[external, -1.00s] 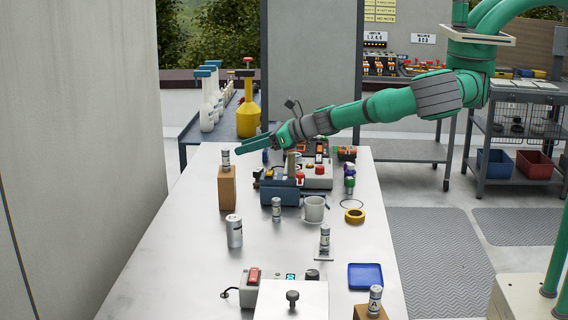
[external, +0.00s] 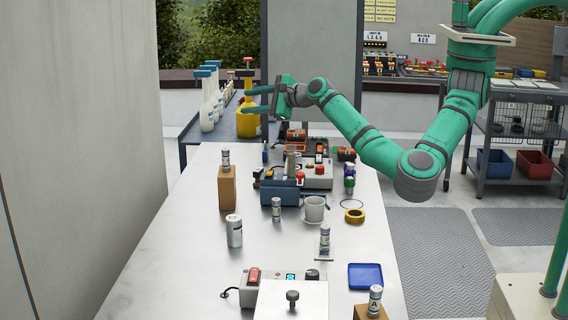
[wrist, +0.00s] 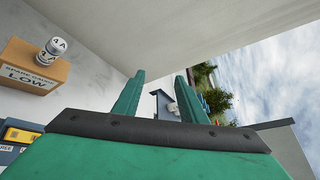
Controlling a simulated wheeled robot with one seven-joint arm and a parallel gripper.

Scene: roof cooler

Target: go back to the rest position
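My gripper (external: 250,101) is raised above the far end of the grey table (external: 180,235), in front of the yellow bottle in the external view. Its two green fingers point left and stand apart with nothing between them. In the wrist view the fingers (wrist: 160,95) are also spread and empty. My arm is folded, with its elbow low over the table's right edge.
A cardboard block (external: 227,188) with a small can (external: 226,160) on top stands at left. Bottles stand behind.

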